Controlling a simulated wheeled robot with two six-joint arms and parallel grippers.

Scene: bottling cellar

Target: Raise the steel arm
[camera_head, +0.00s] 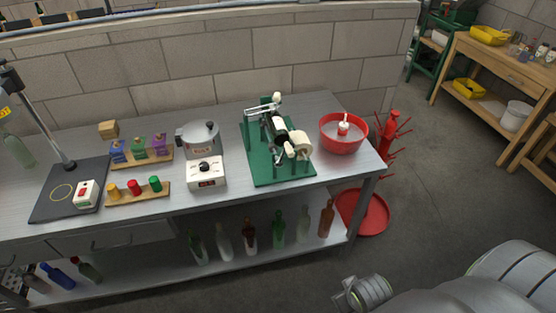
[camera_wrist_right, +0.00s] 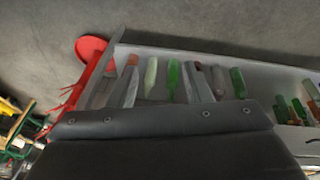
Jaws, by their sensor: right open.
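The machine with the steel arm (camera_head: 262,108) stands on a green base plate (camera_head: 271,176) at the right of the steel bench in the head view. It has a dark cylinder (camera_head: 280,136) and cream rollers (camera_head: 299,147). The steel arm lies across the back left of the machine, with a pale knob near its top; its exact tilt is hard to tell. My right gripper (camera_wrist_right: 166,84) is open and empty in the right wrist view, above the bench's lower shelf and apart from the machine. The machine is not in that view. My left gripper is not in view.
A red bowl (camera_head: 344,147) stands right of the machine. A silver pot (camera_head: 198,140) and a white box with a dial (camera_head: 207,174) stand left of it. Bottles stand on the lower shelf (camera_head: 215,257). A red rack (camera_head: 391,138) stands beside the bench.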

